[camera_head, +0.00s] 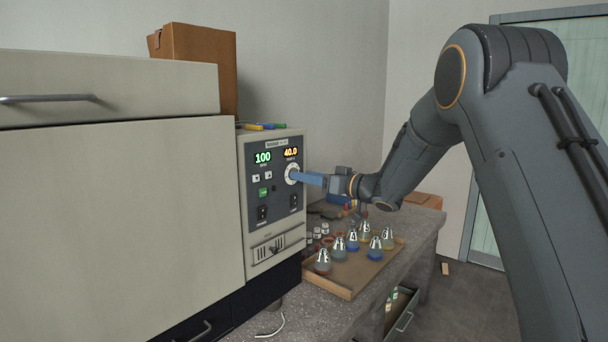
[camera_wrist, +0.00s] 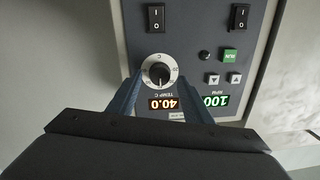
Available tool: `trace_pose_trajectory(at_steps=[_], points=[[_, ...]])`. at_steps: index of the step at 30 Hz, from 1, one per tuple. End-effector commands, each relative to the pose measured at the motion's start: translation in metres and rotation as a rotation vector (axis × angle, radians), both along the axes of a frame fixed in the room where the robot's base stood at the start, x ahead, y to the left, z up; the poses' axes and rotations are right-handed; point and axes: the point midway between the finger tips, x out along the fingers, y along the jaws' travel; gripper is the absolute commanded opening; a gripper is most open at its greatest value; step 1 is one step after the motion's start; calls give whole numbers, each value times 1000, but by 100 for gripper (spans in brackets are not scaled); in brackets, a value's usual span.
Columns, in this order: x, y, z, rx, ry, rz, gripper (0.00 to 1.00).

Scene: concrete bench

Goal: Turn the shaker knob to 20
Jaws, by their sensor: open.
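The shaker knob (camera_wrist: 160,71) is a dark knob in a white numbered dial on the instrument's dark panel, next to the orange "40.0" TEMP C display (camera_wrist: 164,104). The wrist view shows the panel upside down. In the head view the dial (camera_head: 291,172) sits below the orange display (camera_head: 291,152). My gripper (camera_wrist: 160,84) is open, with its blue fingers on either side of the dial. In the head view my gripper (camera_head: 298,175) reaches the panel from the right. I cannot tell whether the fingers touch the knob, nor read its pointer exactly.
A green "100" RPM display (camera_head: 263,157), small buttons, a green RUN button (camera_head: 264,192) and two black rocker switches share the panel. Below stands a wooden tray (camera_head: 345,290) with several flasks. A large pale cabinet (camera_head: 120,220) fills the left.

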Motion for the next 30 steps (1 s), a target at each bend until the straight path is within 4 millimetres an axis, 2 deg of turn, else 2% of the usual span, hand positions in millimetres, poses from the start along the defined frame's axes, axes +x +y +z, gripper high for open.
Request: trace_pose_trajectory(at_steps=[4,12,14,20,30], points=[[6,9,0,0,1,-1,45],[7,10,-1,-1,1,-1,45],[7,10,-1,-1,1,-1,39],[7,10,-1,-1,1,-1,5],[7,10,-1,-29,-36,-1,4]])
